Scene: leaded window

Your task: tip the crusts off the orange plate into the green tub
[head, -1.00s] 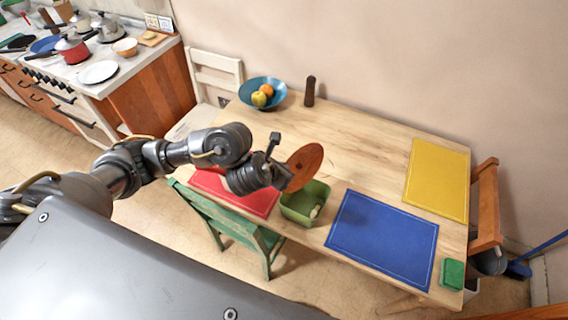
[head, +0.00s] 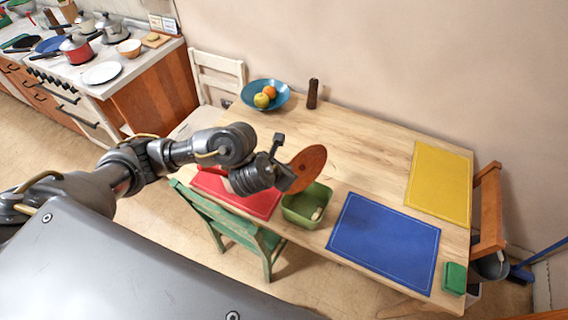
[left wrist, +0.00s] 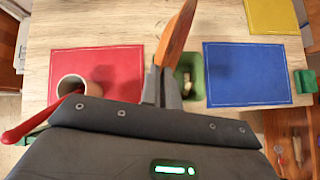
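The orange plate (head: 308,167) is held tipped steeply on its edge by my left gripper (head: 287,175). In the left wrist view the plate (left wrist: 178,35) stands nearly edge-on between the fingers (left wrist: 163,88), which are shut on its rim. The green tub (head: 297,217) sits on the table just below and beside the plate. Pale crusts (head: 317,213) lie inside the tub; they also show in the left wrist view (left wrist: 187,82). No crust is visible on the side of the plate that shows. My right gripper is not in view.
A red mat (head: 262,204) with a mug (left wrist: 78,86) on it lies left of the tub, a blue mat (head: 384,242) to the right. A yellow mat (head: 438,180), fruit bowl (head: 284,99), dark mill (head: 312,94) and green box (head: 454,277) stand apart. The table's middle is clear.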

